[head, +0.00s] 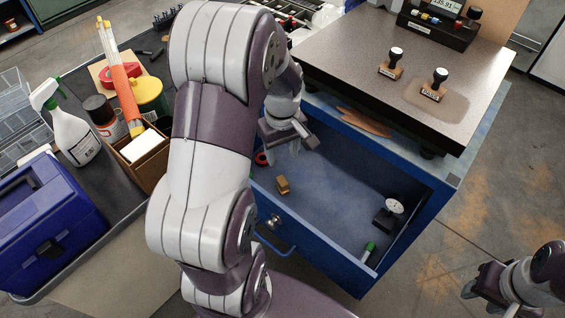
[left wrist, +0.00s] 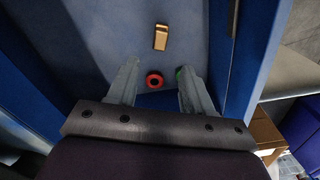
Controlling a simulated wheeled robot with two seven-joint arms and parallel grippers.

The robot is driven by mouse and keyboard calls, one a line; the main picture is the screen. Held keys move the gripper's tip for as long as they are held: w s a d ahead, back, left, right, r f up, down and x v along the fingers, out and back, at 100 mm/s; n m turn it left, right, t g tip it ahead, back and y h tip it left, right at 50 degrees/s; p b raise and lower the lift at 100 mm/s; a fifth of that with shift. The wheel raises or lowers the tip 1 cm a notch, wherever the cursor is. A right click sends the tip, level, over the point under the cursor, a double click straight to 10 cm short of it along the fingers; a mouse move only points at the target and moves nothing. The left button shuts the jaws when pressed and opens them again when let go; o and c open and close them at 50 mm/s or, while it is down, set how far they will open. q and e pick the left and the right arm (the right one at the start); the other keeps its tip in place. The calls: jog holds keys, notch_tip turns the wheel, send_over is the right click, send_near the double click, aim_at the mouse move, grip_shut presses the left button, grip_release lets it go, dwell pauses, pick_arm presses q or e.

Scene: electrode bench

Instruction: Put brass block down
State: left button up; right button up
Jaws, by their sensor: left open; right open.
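The brass block (head: 282,185) lies on the floor of the open blue drawer (head: 330,215), near its left side. It also shows in the left wrist view (left wrist: 161,37), beyond my fingertips and apart from them. My left gripper (head: 293,143) hangs over the back left part of the drawer, open and empty. In the left wrist view its two fingers (left wrist: 158,78) are spread, with a red ring (left wrist: 154,80) visible between them, lower down. My right gripper (head: 480,285) is at the lower right, outside the drawer, open and with nothing visible in it.
Two stamps (head: 434,84) stand on the granite plate (head: 340,50) above. A blue toolbox (head: 45,225) and spray bottle (head: 72,130) stand left. The drawer's middle is clear.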

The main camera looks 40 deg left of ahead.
pick_arm(q)
jog(key=s+d+r+m+t, duration=0.1)
jog(key=s+d+m, duration=0.5)
jog(key=d+m, duration=0.6)
jog(key=shift+s+m, duration=0.15)
jog(key=shift+m, duration=0.25)
